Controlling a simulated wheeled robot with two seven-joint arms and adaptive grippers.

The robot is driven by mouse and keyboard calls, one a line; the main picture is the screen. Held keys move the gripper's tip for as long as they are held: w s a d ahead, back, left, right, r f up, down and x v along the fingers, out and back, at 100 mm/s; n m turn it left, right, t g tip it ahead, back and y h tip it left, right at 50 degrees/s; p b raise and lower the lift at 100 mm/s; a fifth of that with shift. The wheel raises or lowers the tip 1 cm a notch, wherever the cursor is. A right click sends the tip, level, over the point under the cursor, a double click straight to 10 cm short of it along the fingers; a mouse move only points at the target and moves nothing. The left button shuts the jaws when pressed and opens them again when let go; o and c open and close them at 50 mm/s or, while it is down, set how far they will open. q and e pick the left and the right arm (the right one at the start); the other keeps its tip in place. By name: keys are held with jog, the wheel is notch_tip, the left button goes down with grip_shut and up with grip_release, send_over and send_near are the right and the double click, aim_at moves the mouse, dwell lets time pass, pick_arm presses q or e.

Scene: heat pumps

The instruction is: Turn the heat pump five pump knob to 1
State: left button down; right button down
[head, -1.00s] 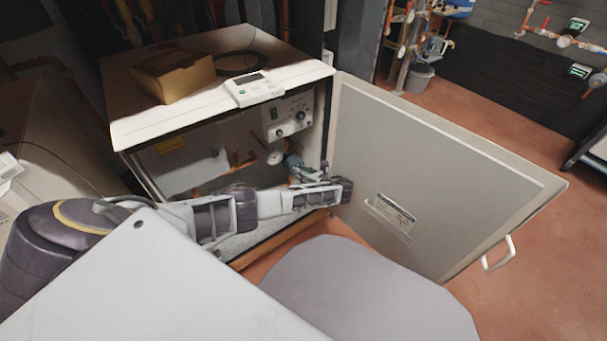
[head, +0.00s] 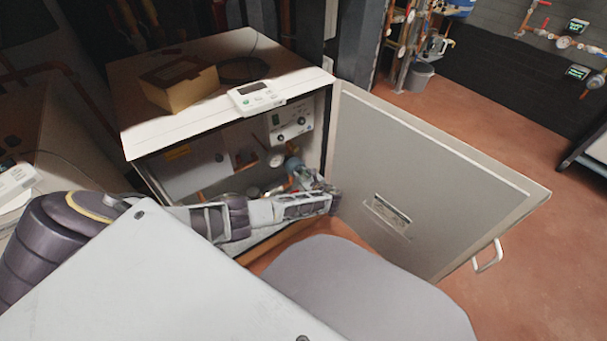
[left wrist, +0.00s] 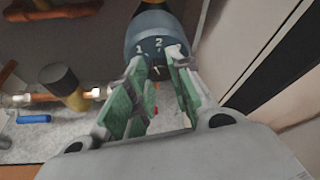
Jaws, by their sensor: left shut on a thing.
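The open heat pump cabinet (head: 215,165) stands in the middle of the head view. Inside it, low on the right, is the blue-grey pump (head: 293,164). In the left wrist view the round pump (left wrist: 158,30) is at the top, with the numbers 1 and 2 on its face. My left gripper (head: 308,180) reaches into the cabinet at the pump. In the left wrist view its green-padded fingers (left wrist: 158,78) are closed on the pump knob, which they mostly hide. The knob's pointer setting cannot be read. My right gripper is not in view.
The cabinet door (head: 420,180) stands open to the right of my arm. A control box with dials (head: 290,120) hangs above the pump. A cardboard box (head: 178,84) and a white controller (head: 256,96) are on top. Copper pipes (left wrist: 45,97) run beside the pump.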

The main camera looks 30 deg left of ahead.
pick_arm(q)
jog(key=shift+s+n+t, duration=0.1)
jog(key=shift+n+t, duration=0.3)
jog(key=shift+n, duration=0.7)
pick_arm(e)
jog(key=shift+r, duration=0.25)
pick_arm(q)
jog(key=shift+f+t+h, duration=0.1)
jog(key=shift+t+h, duration=0.2)
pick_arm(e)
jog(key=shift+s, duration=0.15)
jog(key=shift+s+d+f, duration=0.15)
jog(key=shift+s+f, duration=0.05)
pick_arm(q)
jog(key=c, duration=1.3)
grip_release()
jog(key=shift+o, duration=0.2)
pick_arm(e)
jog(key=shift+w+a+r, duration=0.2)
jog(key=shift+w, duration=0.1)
pick_arm(q)
jog(key=shift+s, duration=0.1)
